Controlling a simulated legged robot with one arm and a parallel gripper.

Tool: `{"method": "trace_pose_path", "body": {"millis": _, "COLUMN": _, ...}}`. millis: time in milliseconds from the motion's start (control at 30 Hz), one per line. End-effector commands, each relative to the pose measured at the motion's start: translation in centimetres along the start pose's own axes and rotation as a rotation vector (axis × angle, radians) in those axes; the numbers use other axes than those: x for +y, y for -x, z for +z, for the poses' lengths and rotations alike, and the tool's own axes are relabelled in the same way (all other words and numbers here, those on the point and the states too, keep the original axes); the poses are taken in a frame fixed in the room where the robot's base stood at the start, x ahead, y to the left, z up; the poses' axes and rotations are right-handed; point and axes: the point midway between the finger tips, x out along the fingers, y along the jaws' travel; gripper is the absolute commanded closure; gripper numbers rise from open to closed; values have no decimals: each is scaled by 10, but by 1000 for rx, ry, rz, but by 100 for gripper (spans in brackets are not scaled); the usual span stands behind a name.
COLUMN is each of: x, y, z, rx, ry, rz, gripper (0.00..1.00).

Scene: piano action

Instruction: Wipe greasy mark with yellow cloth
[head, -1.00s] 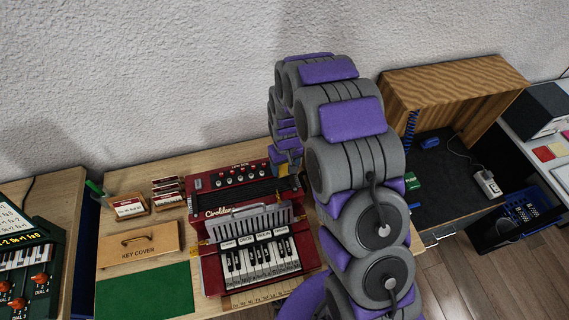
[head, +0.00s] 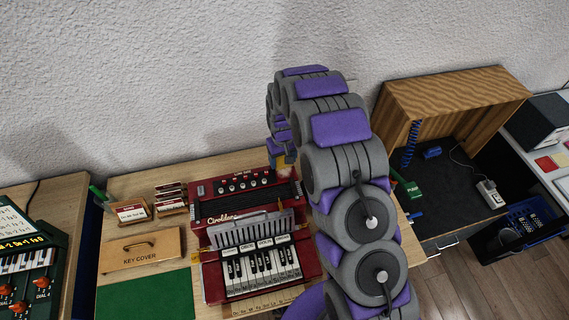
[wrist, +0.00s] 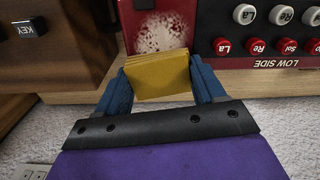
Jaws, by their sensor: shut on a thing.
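The yellow cloth (wrist: 157,76) is a folded pad between the blue fingers of my gripper (wrist: 160,86) in the wrist view. My gripper is shut on it. A pale, speckled greasy mark (wrist: 162,32) shows on a red panel just beyond the cloth's far edge. The cloth overlaps the lower edge of the mark in the picture; I cannot tell whether it touches the panel. In the head view the red keyboard instrument (head: 217,204) stands on the wooden bench, and a bit of yellow (head: 282,161) shows at its back right, by my arm. My fingers are hidden there.
In the wrist view, red and white buttons (wrist: 255,45) are right of the mark and a dark wooden block (wrist: 60,45) is left. The head view shows a key cover (head: 140,250), a green mat (head: 150,297), card holders (head: 131,211) and an open wooden cabinet (head: 450,95).

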Motion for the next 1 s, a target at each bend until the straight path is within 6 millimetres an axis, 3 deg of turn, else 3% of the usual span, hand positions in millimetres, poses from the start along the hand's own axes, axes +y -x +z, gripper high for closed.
{"method": "trace_pose_path", "body": {"millis": 467, "x": 0, "y": 4, "z": -4, "rx": 0, "ry": 0, "rz": 0, "gripper": 64}}
{"method": "trace_pose_path", "body": {"millis": 1000, "x": 1, "y": 51, "z": -4, "rx": 4, "ry": 0, "rz": 0, "gripper": 64}}
